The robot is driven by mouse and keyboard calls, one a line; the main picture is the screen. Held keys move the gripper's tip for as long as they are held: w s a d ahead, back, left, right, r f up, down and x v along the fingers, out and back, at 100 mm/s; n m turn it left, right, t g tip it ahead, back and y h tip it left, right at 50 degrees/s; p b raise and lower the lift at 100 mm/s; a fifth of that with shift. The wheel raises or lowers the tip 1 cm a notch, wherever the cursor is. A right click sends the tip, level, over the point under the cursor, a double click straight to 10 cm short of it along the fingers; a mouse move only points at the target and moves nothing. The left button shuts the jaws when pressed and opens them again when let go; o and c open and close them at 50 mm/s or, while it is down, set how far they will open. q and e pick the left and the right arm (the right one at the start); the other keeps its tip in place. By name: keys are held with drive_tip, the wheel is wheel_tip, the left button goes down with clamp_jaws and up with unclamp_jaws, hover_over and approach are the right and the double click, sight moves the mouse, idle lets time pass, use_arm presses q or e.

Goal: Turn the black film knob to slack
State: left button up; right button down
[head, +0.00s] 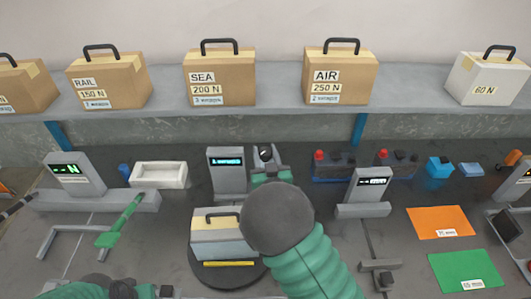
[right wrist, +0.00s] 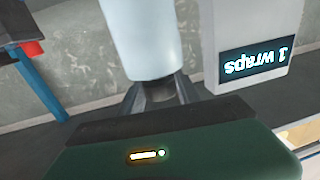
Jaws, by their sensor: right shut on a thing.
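The black film knob (head: 265,153) sits on a grey bracket beside the wrapper's display post (head: 226,165), in the middle of the head view. My right gripper (head: 268,173) is at the knob, its arm reaching up from the bottom. In the right wrist view its dark fingers (right wrist: 160,94) are closed in front of a pale blue-white cylinder (right wrist: 140,40); the knob is mostly hidden between them. The post's display there (right wrist: 252,60) reads "1 wraps", upside down. My left gripper (head: 165,291) is only partly in view at the bottom left edge; its jaws cannot be made out.
A case with a handle (head: 222,240) stands on a dark round turntable (head: 200,276) left of my right arm. A white tray (head: 158,183) and a scale (head: 75,176) stand left. Battery units (head: 333,172) stand right of the knob. Orange (head: 440,221) and green mats (head: 467,270) lie right.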

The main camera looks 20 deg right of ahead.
drive_tip(key=shift+f, duration=0.1)
use_arm(q)
drive_tip(key=shift+a+f, duration=0.1)
drive_tip(key=shift+f, duration=0.1)
